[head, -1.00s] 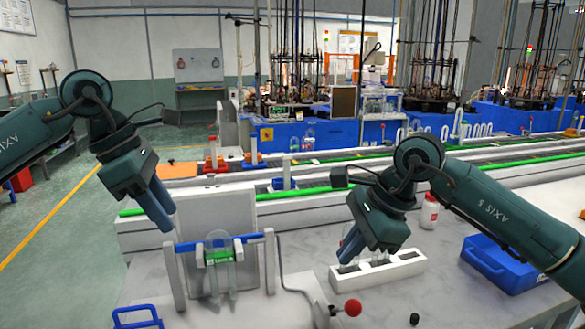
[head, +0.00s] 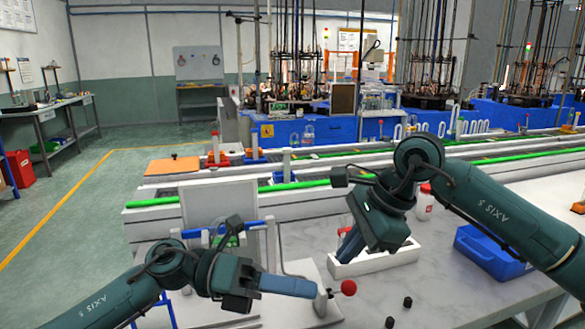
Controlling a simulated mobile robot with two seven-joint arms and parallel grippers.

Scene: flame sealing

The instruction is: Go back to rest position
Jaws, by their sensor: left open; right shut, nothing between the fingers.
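My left gripper (head: 314,288) is low over the near part of the table, its blue fingers pointing right towards the lever's red knob (head: 348,287). It is open, and nothing shows in it. My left arm hides much of the sealing fixture with its blue bar (head: 196,241) and green-labelled piece. My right gripper (head: 343,252) points down at the left end of the white slotted tray (head: 382,262). It is shut and empty, and its tips overlap the tray in the picture; I cannot tell whether they touch it.
Small black caps (head: 407,302) lie at the front. A conveyor with green rails (head: 310,184) runs behind. The table's front right is mostly clear.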

